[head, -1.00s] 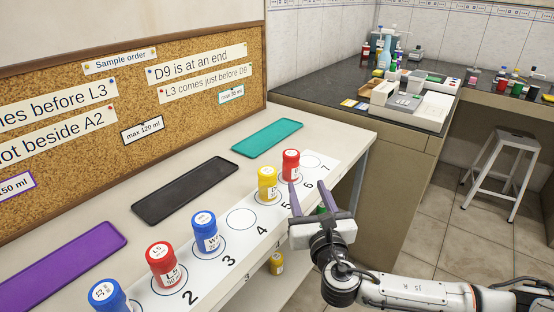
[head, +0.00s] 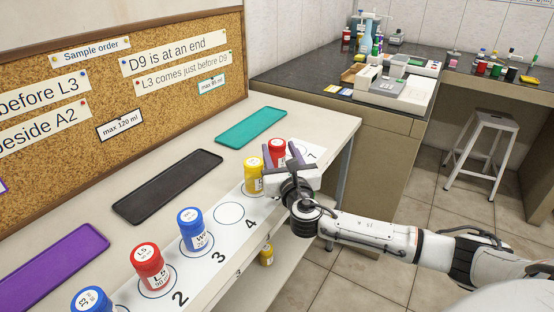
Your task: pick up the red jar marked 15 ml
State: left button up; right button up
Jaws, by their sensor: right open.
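A red jar (head: 277,147) with a white-topped lid stands near the far end of the numbered white strip (head: 229,215). Its label is mostly hidden behind my right gripper and cannot be read. My right gripper (head: 282,158) is open, its fingers close around or just in front of this jar; contact cannot be told. A second red jar (head: 150,266), labelled L5 with what looks like 90 ml, stands at circle 2 in the foreground. My left gripper is not in view.
A yellow jar (head: 253,177) stands close to the left of my right gripper. Blue jars stand at circle 3 (head: 195,231) and in the front corner (head: 92,299). Purple (head: 54,266), black (head: 168,185) and teal (head: 251,127) trays lie empty behind. Circle 4 is free.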

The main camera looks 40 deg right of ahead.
jog(key=c, duration=0.8)
jog(key=shift+r, duration=0.15)
